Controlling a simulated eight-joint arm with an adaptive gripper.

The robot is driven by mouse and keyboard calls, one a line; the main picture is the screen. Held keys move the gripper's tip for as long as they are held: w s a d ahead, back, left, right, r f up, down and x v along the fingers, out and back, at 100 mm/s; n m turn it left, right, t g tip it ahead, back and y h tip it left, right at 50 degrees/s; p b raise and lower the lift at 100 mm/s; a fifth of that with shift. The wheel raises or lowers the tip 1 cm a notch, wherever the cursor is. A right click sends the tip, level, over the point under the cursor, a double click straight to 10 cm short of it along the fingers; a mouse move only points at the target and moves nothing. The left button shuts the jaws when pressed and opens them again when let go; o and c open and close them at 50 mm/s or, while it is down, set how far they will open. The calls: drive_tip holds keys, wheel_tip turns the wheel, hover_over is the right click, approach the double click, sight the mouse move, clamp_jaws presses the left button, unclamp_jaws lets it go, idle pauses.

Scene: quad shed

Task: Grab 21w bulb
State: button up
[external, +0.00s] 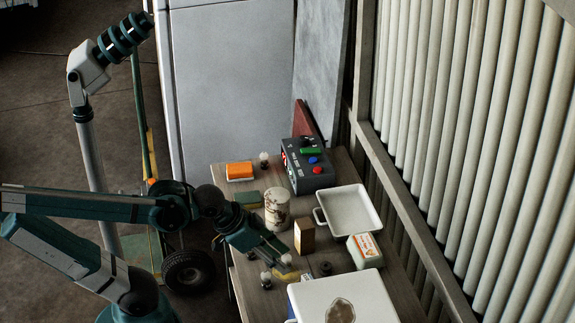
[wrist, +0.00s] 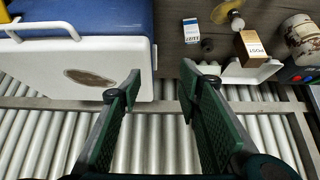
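Several small clear bulbs with dark bases show in the external view: one at the back of the bench (external: 264,159), one near the front-left edge (external: 266,279) and one by a yellowish pad (external: 286,260). I cannot read any wattage, so I cannot tell which is the 21w bulb. A small whitish bulb-like thing (wrist: 238,21) shows beside the yellow pad in the wrist view. My gripper (external: 284,249) is over the bench's left side, close to the two front bulbs. In the wrist view my gripper (wrist: 159,88) is open, with nothing between its fingers.
A white-lidded blue cooler (external: 345,297) stands at the front. A white tray (external: 368,213), brown carton (external: 304,236), white carton (external: 364,249), rusty tin (external: 277,210) and button box (external: 308,166) crowd the bench. An orange box (external: 239,171) lies at the back left. A corrugated wall (external: 470,130) bounds the right.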

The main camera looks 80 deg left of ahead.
drive_tip(key=shift+o, duration=0.5)
drive_tip(key=n+g+h+p, duration=0.1)
drive_tip(key=n+g+p, duration=0.55)
drive_tip(key=n, duration=0.85)
hover_over(286, 262)
drive_tip(key=a, duration=0.1)
drive_tip(key=shift+g, duration=0.35)
drive_tip(key=f, duration=1.4)
drive_tip(key=shift+w+a, duration=0.2)
drive_tip(key=shift+w, duration=0.2)
drive_tip(key=shift+s+a+f+n+h, duration=0.2)
drive_tip(key=shift+a+f+n+h, duration=0.25)
drive_tip(key=shift+f, duration=0.25)
drive_tip(key=shift+d+f+b, duration=0.15)
drive_tip(key=shift+f+b, duration=0.25)
drive_tip(key=shift+f, duration=0.85)
drive_tip(key=shift+f, duration=0.1)
drive_tip(key=shift+d+f+b, duration=0.2)
drive_tip(key=shift+f+b, duration=0.15)
drive_tip(key=shift+f, duration=0.9)
drive_tip(key=shift+d+f+b, duration=0.2)
drive_tip(key=shift+f+b, duration=0.15)
drive_tip(key=shift+f, duration=0.9)
